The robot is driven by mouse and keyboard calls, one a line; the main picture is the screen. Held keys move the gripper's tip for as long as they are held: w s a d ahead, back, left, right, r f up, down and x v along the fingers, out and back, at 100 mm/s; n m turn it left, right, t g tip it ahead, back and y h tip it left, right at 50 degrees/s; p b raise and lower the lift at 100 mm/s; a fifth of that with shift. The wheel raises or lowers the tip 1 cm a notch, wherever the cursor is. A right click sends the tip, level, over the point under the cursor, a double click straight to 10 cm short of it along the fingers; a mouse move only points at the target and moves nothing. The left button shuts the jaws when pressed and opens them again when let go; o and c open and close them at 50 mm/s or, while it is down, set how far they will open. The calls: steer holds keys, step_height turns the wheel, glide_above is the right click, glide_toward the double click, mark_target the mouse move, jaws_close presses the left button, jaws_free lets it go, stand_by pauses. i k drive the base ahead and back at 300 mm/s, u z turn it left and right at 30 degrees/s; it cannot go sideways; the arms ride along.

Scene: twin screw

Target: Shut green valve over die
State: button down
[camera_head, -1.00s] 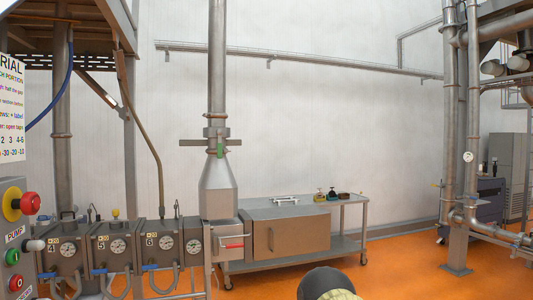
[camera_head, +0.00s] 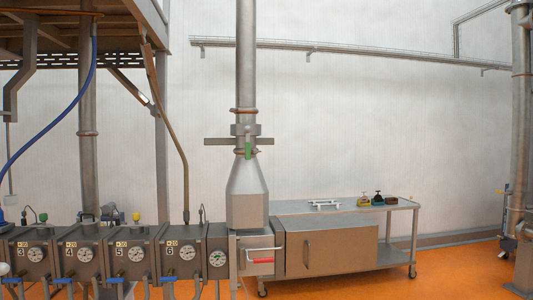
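A green valve handle (camera_head: 248,150) sits on the vertical pipe, just above the grey hood. It hangs roughly upright, in line with the pipe, at a flanged joint with a horizontal bar. Below the hood is the die box (camera_head: 257,254), with a red handle on its front, at the right end of the row of barrel blocks. My gripper is not in view.
Numbered barrel blocks with gauges (camera_head: 84,254) line the lower left. A steel wheeled table (camera_head: 405,206) with a cabinet and small items stands right of the die. A blue hose (camera_head: 50,130) hangs at left. Orange floor (camera_head: 455,272) is open at lower right.

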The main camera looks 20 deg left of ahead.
mark_target(248, 129)
steer(key=u, duration=0.15)
steer(key=i, duration=0.65)
steer(key=u, duration=1)
steer(key=i, duration=0.4)
steer(key=u, duration=0.45)
